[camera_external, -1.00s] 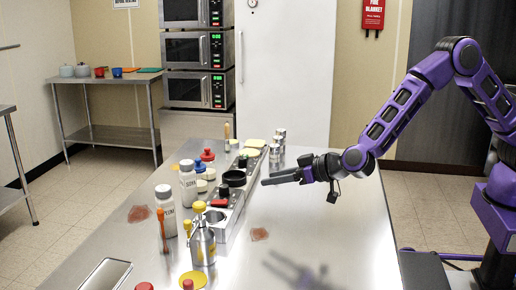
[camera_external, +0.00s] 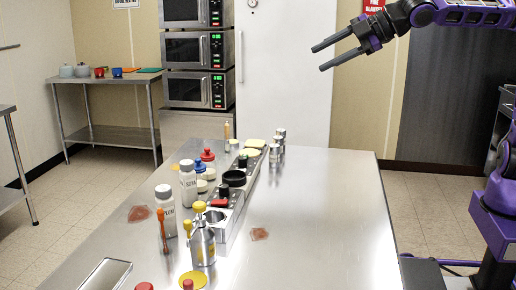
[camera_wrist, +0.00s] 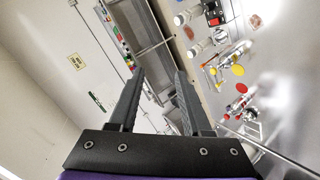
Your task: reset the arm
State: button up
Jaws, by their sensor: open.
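My gripper (camera_external: 317,58) is open and empty. In the external view it is raised high above the far right part of the steel table (camera_external: 310,215), in front of the white door, pointing left. In the wrist view its two dark fingers (camera_wrist: 157,88) are spread apart with nothing between them. Nothing touches the fingers.
A row of bottles, jars and small containers, with a white bottle (camera_external: 166,210) and a metal pump bottle (camera_external: 202,243), runs along the table's middle. The table's right side is mostly clear, with a flat reddish piece (camera_external: 259,234). Stacked microwaves (camera_external: 187,52) stand behind.

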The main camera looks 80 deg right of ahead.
jog(key=s+d+m+g+h, duration=0.2)
jog(key=s+d+h, duration=0.15)
jog(key=d, duration=1.15)
jog(key=s+a+f+m+g+y+p, duration=0.1)
jog(key=s+a+f+g+y, duration=0.15)
jog(key=s+f, duration=0.2)
jog(key=s+a+f+m+g+y, duration=0.2)
jog(key=s+f+g+y, duration=0.15)
jog(key=f, duration=0.25)
jog(key=s+f+m+t+p, duration=0.1)
jog(key=s+f+m, duration=0.2)
jog(key=s, duration=0.8)
jog(key=s+f+m+h+p, duration=0.1)
jog(key=s+f+m, duration=0.2)
jog(key=s, duration=0.7)
jog(key=shift+s+d+f+t, duration=0.2)
jog(key=shift+s+f+t, duration=0.2)
jog(key=shift+f, duration=0.05)
